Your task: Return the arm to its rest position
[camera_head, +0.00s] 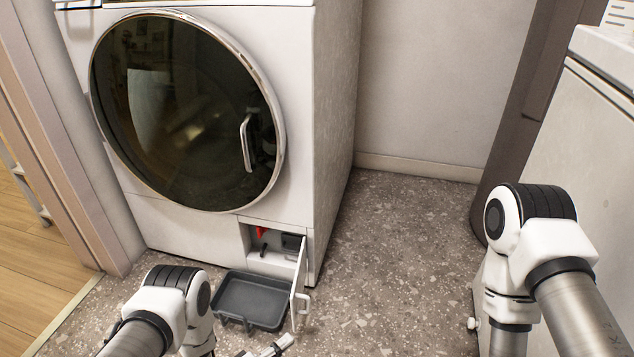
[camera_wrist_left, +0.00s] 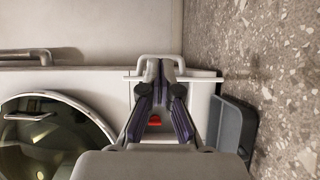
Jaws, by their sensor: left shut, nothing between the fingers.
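My left arm comes in at the bottom of the head view, and part of my left gripper (camera_head: 280,345) shows at the bottom edge, in front of the dark tray and the small open door. In the left wrist view the left gripper (camera_wrist_left: 162,68) has its fingertips together, with nothing held. There its fingers overlap the open compartment and the small door's handle; contact cannot be told. My right arm (camera_head: 540,235) is at the right of the head view, bent, and its gripper is out of view.
The washer (camera_head: 215,212) has its round glass door (camera_head: 180,110) shut. Its low compartment (camera_head: 268,262) is open, with a red part (camera_head: 260,232) inside. The small white door (camera_head: 299,285) swings out. A dark tray (camera_head: 222,310) lies on the floor. Floor further right is clear.

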